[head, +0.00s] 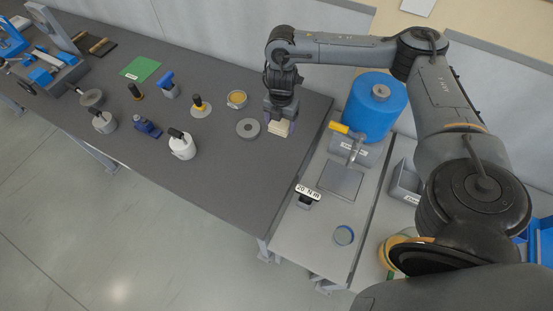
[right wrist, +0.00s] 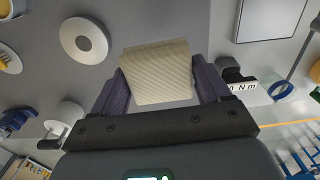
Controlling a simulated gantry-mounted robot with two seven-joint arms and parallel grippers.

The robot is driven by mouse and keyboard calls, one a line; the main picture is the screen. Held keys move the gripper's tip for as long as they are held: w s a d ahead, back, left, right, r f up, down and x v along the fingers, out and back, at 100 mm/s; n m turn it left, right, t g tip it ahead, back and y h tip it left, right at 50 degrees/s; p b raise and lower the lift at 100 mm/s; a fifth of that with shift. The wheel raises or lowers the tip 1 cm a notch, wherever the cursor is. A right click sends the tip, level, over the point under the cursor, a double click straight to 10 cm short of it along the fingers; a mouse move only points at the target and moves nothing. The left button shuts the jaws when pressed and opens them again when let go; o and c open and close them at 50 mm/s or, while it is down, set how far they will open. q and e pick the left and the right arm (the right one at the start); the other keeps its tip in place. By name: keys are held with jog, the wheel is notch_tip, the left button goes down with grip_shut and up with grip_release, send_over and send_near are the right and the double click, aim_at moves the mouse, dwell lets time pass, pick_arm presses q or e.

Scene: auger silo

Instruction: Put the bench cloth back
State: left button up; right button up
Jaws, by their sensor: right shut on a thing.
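The bench cloth (head: 279,128) is a small cream, ribbed folded pad near the right end of the dark bench. My right gripper (head: 281,116) points down at it. In the right wrist view the cloth (right wrist: 157,72) sits between the two purple fingers of the right gripper (right wrist: 158,88), which are shut on it. I cannot tell whether the cloth touches the bench top. My left gripper does not show.
A grey ring (head: 248,128) lies just left of the cloth. A blue drum (head: 374,106) stands right. The bench front is clear.

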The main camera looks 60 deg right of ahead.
jog(key=shift+s+d+f+b, duration=0.25)
jog(key=shift+d+f+b, duration=0.2)
jog(key=shift+d+f, duration=0.45)
jog(key=b, duration=0.1)
send_over(283, 146)
notch_tip(283, 146, down, 8)
jog(key=shift+s+r, duration=0.1)
jog(key=shift+r, duration=0.15)
jog(key=shift+f, duration=1.4)
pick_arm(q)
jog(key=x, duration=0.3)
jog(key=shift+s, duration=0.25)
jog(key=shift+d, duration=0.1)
pick_arm(e)
jog(key=shift+f, duration=0.15)
jog(key=o, duration=1)
